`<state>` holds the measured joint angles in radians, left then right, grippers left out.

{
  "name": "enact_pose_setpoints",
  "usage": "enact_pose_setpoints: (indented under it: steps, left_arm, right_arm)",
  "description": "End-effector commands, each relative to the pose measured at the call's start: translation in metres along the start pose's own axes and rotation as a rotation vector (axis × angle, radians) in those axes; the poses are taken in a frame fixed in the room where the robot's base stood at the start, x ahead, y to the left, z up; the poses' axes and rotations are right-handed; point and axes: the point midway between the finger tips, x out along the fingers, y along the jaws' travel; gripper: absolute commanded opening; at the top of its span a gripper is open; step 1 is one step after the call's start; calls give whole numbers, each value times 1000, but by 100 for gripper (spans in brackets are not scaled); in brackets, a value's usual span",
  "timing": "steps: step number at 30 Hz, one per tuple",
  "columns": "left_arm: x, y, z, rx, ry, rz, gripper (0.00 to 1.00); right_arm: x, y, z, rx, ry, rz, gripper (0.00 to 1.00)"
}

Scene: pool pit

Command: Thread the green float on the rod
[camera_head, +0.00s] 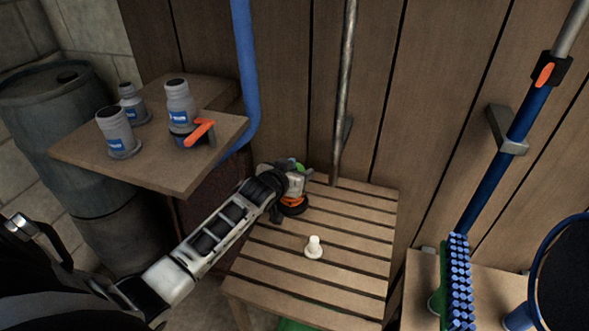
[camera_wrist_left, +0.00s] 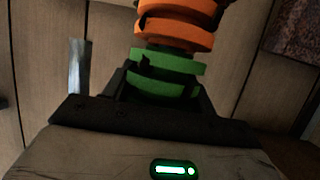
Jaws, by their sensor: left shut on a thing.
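The green float (camera_wrist_left: 165,75) is between the fingers of my left gripper (camera_wrist_left: 165,88), which is shut on it. In the head view a bit of the green float (camera_head: 300,168) shows at the gripper (camera_head: 297,178), over the back left of the slatted table (camera_head: 350,225). Orange floats (camera_wrist_left: 175,30) lie directly beyond the green one in the wrist view; orange (camera_head: 292,201) also shows just below the gripper in the head view. I cannot tell whether the green float touches them or is around a rod; the rod inside is hidden. My right gripper is not in view.
A small white peg-like piece (camera_head: 313,247) stands on the slatted table. A metal pole (camera_head: 346,80) rises behind it. A wooden shelf (camera_head: 185,176) with grey bottles (camera_head: 116,132) and an orange-handled item (camera_head: 200,131) is left. A blue-bristled brush (camera_head: 459,285) stands right.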

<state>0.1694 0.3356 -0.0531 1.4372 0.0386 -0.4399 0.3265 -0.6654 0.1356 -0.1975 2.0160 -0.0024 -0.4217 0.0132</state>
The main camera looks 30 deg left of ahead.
Motion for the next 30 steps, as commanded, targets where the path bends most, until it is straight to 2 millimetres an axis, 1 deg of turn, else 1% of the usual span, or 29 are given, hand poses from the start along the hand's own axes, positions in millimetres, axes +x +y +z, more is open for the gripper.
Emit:
enact_pose_setpoints:
  steps: [1, 10, 11, 12, 13, 14, 19, 20, 21, 22, 30]
  left_arm:
    - [2, 0, 4, 0, 1, 0, 34]
    - [2, 0, 3, 0, 1, 0, 34]
    - [2, 0, 3, 0, 1, 0, 60]
    - [2, 0, 3, 0, 1, 0, 71]
    - [2, 0, 3, 0, 1, 0, 79]
    - [2, 0, 3, 0, 1, 0, 82]
    - [2, 0, 3, 0, 1, 0, 82]
    - [2, 0, 4, 0, 0, 0, 85]
    - [2, 0, 4, 0, 0, 0, 96]
    - [2, 0, 4, 0, 0, 0, 100]
    - [2, 0, 4, 0, 0, 0, 100]
  right_arm:
    - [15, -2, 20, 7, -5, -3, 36]
    - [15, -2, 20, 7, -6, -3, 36]
    - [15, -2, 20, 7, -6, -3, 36]
    - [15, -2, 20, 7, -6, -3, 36]
    - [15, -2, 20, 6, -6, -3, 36]
    - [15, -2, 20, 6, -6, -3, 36]
    - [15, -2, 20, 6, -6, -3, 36]
    - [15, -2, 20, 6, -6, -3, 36]
    - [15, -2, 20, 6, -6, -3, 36]
    - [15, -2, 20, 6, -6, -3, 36]
    - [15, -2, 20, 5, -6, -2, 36]
